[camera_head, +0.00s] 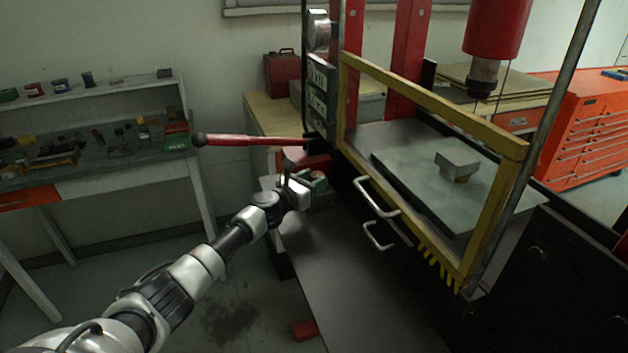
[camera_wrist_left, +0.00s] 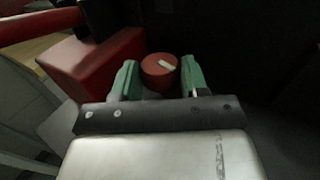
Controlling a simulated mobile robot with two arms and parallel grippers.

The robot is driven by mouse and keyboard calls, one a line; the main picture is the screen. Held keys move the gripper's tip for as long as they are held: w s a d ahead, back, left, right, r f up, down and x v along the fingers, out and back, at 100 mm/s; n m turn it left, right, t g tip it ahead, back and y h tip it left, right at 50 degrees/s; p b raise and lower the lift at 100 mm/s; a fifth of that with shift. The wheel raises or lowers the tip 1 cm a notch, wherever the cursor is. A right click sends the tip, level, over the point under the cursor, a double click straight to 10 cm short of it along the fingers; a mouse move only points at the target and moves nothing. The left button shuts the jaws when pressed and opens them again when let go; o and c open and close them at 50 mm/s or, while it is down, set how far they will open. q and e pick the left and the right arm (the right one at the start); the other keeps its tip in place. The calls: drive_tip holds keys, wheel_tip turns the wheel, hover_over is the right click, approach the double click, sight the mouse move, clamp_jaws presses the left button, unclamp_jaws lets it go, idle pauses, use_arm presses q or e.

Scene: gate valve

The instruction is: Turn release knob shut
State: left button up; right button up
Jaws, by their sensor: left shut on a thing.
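The release knob (camera_wrist_left: 160,72) is a round red knob with a pale pointer mark on its face, in the upper middle of the left wrist view. The mark slants down to the right. My left gripper (camera_wrist_left: 159,82) has its two green fingers on either side of the knob and is shut on it. In the head view my left gripper (camera_head: 312,184) reaches the red pump body at the left side of the press, and the knob is too small or hidden to make out there. My right gripper is in neither view.
A red pump lever (camera_head: 250,140) sticks out to the left above my gripper. The yellow-framed guard (camera_head: 435,100) and white handles (camera_head: 374,198) are to the right. A workbench (camera_head: 110,180) stands at left, and an orange tool cabinet (camera_head: 585,130) at far right.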

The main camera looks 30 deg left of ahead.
use_arm(q)
drive_tip(key=m+g+h+b, duration=0.1)
drive_tip(key=m+h+b, duration=0.1)
drive_tip(key=h+b, duration=0.1)
drive_tip(key=m+g+h+b, duration=0.2)
drive_tip(key=h+b, duration=0.1)
drive_tip(key=b, duration=0.1)
drive_tip(key=m+g+h+b, duration=0.2)
drive_tip(key=h+b, duration=0.1)
drive_tip(key=b, duration=0.1)
drive_tip(key=shift+w+a+f+m, duration=0.25)
drive_tip(key=shift+a+m, duration=0.05)
drive_tip(key=shift+a, duration=0.1)
drive_tip(key=shift+r+m+g+h+b, duration=0.2)
drive_tip(key=shift+m+g+h+b, duration=0.25)
drive_tip(key=shift+b, duration=0.35)
drive_tip(key=o, duration=0.9)
drive_tip(key=shift+o, duration=0.2)
drive_tip(key=b+v, duration=0.1)
drive_tip(key=v, duration=0.9)
drive_tip(key=shift+s+a, duration=0.25)
drive_tip(key=shift+a, duration=0.1)
